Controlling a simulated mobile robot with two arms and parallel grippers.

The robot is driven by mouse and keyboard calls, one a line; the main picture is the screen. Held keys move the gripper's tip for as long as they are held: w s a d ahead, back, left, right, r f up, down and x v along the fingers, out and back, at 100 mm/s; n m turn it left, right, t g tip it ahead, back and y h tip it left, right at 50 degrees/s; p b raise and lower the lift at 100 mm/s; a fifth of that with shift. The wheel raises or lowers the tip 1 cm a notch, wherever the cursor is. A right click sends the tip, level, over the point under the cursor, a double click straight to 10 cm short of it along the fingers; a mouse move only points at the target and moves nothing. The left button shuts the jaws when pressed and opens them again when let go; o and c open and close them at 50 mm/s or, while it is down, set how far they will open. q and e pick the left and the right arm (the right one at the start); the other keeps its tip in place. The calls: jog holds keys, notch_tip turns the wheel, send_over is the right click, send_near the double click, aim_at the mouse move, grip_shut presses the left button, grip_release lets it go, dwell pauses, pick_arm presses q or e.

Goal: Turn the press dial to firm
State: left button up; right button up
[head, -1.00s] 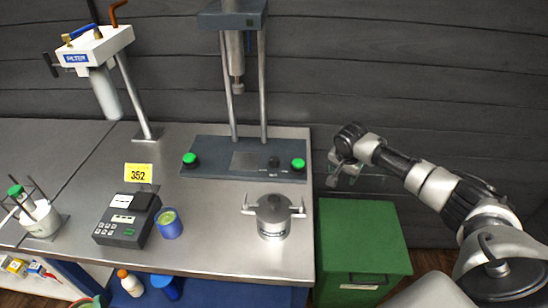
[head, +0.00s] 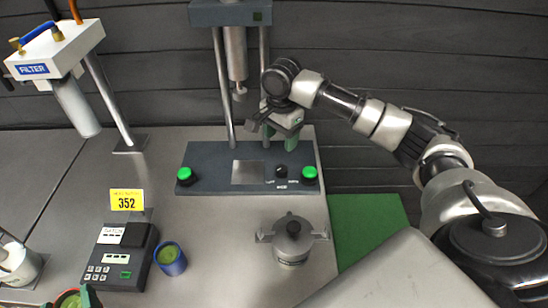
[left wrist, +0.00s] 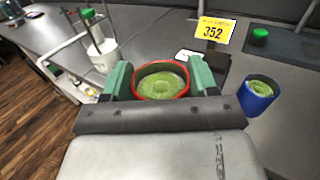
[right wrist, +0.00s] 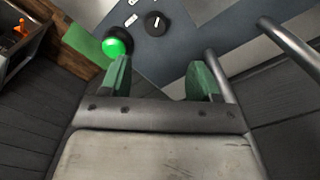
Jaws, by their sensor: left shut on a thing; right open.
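The press dial (head: 281,172) is a small black knob on the press's dark base (head: 215,170), left of the right-hand green button (head: 309,173). In the right wrist view the dial (right wrist: 155,22) shows a white pointer line; I cannot read its labels. My right gripper (head: 283,131) is open and empty above and behind the dial. In the right wrist view the right gripper (right wrist: 158,80) has the dial beyond its fingertips, not between them. My left gripper (left wrist: 160,82) is shut on a red-rimmed cup (left wrist: 161,66) with green contents.
The press columns (head: 264,85) stand close to my right gripper. A lidded metal pot (head: 293,240) stands in front of the press. A blue cup (head: 171,258), a dark keypad device (head: 122,262) and a yellow 352 tag (head: 127,200) are to the left.

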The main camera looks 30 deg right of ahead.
aim_at(282, 168)
pick_arm(q)
jog(key=shift+s+r+p, duration=0.3)
jog(key=shift+s+r, duration=0.3)
jog(key=shift+s, duration=0.1)
pick_arm(e)
jog(key=shift+s+f, duration=0.4)
jog(key=shift+f, duration=0.2)
jog(key=shift+s+f, duration=0.35)
jog(key=shift+f, duration=0.25)
pick_arm(q)
jog(key=shift+w+r+p, duration=0.35)
jog(key=shift+r+p, duration=0.05)
jog(key=shift+p, duration=0.15)
pick_arm(e)
jog(key=f, duration=0.7)
jog(key=shift+w+f, duration=0.3)
jog(key=shift+w, duration=0.1)
pick_arm(q)
jog(key=shift+s+r, duration=0.1)
jog(key=shift+s, duration=0.05)
pick_arm(e)
jog(key=shift+s+f, duration=0.15)
jog(key=shift+f, duration=0.35)
jog(key=c, duration=0.9)
